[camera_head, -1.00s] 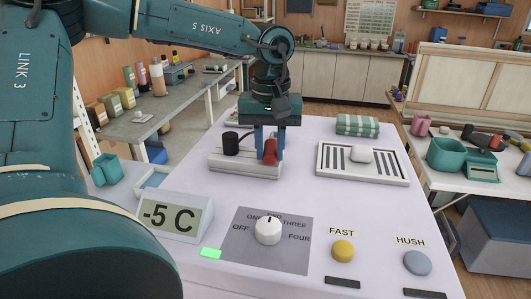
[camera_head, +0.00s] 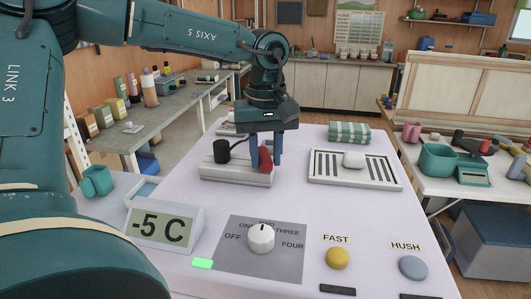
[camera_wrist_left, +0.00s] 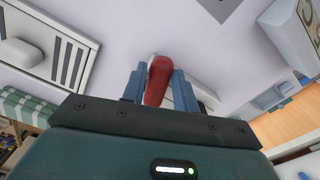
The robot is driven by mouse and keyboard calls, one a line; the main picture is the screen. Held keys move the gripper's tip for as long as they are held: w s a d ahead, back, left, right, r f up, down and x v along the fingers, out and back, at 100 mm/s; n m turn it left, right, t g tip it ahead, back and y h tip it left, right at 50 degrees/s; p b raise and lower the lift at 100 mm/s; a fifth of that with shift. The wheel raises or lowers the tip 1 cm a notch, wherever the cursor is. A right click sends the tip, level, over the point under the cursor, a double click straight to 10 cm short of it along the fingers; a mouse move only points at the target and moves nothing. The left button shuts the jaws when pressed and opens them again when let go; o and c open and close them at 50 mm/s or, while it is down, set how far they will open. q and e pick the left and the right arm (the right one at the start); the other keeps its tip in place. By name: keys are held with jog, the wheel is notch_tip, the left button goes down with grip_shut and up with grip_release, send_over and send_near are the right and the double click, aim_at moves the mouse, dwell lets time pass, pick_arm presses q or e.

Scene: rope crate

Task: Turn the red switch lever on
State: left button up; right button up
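The red switch lever (camera_head: 265,160) stands on the right part of a pale switch base (camera_head: 235,175) on the table. It looks tilted. It also shows in the left wrist view (camera_wrist_left: 158,80), between the two fingers. My left gripper (camera_head: 266,162) is over the base with its blue fingers pointing down, one on each side of the lever. The fingers are apart; the lever is close to the left-hand one in the head view, and I cannot tell whether they touch. The lever's foot is partly hidden. My right gripper is out of view.
A black cylinder (camera_head: 221,151) stands on the base's left part. A slotted white tray (camera_head: 354,184) and a striped green roll (camera_head: 349,132) lie right. In front are a -5 C display (camera_head: 165,225), a white dial (camera_head: 261,238), and yellow (camera_head: 337,258) and grey (camera_head: 413,267) buttons.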

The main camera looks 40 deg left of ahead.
aim_at(266, 158)
pick_arm(q)
jog(key=o, duration=0.4)
jog(key=shift+c, duration=0.2)
notch_tip(266, 158, up, 13)
dwell(0.3)
dwell(0.5)
